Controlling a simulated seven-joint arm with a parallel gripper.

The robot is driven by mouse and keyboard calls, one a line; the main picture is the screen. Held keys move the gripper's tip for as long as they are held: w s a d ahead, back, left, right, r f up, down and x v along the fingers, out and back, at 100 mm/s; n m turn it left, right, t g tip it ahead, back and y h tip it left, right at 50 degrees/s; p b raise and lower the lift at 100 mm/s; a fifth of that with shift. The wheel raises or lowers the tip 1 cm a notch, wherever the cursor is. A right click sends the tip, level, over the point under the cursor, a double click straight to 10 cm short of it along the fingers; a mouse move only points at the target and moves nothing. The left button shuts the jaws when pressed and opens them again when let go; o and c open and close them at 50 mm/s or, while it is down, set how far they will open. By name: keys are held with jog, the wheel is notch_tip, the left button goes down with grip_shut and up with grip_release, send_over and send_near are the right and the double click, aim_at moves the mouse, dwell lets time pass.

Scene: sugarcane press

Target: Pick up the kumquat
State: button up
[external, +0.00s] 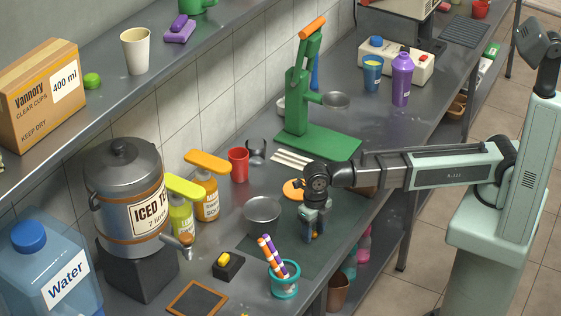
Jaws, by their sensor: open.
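A small orange thing, probably the kumquat (314,236), shows low between the fingers of my gripper (313,231), on or just above the dark mat (290,255). The fingers point down at it and hide most of it. My gripper is open, and I cannot tell whether either finger touches the orange thing.
A green press (305,110) stands farther back. The mat is bare between bowl and cup.

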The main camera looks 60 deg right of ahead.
aim_at(314, 231)
jog(key=shift+c, duration=0.4)
grip_shut()
jog(key=shift+r, duration=0.1)
notch_tip(314, 231, up, 10)
dwell(0.6)
